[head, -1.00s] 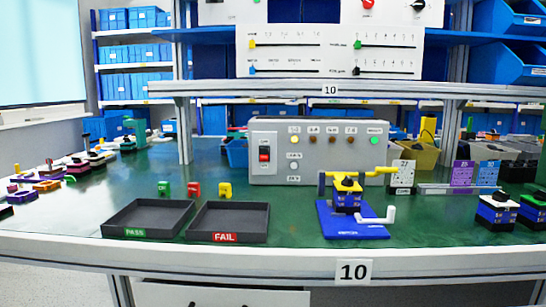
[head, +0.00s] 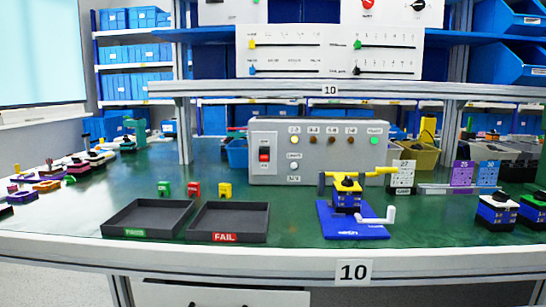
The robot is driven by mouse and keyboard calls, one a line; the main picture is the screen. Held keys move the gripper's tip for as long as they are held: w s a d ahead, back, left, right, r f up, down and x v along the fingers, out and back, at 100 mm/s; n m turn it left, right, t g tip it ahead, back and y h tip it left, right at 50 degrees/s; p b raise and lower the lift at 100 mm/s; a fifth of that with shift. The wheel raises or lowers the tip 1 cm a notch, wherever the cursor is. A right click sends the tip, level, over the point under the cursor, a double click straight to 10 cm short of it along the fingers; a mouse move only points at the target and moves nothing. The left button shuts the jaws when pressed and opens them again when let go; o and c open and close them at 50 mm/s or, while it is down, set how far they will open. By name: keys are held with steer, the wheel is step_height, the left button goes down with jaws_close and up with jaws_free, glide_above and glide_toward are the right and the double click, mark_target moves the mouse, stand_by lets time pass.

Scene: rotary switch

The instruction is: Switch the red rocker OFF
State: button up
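The red rocker (head: 264,154) sits in a black frame on the left part of the front of a grey control box (head: 320,170). The box stands on the green table. Small labels are above and below the rocker, too small to read for sure. Which way the rocker is tipped is too small to tell. To its right, a yellow lamp and a green lamp (head: 374,140) look lit, with several dark brownish lamps between them. My gripper is not in view.
A blue fixture with yellow clamp and white crank (head: 352,232) stands before the box's right half. Dark PASS (head: 147,232) and FAIL (head: 228,237) trays lie at front left. A shelf edge (head: 330,90) runs above the box.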

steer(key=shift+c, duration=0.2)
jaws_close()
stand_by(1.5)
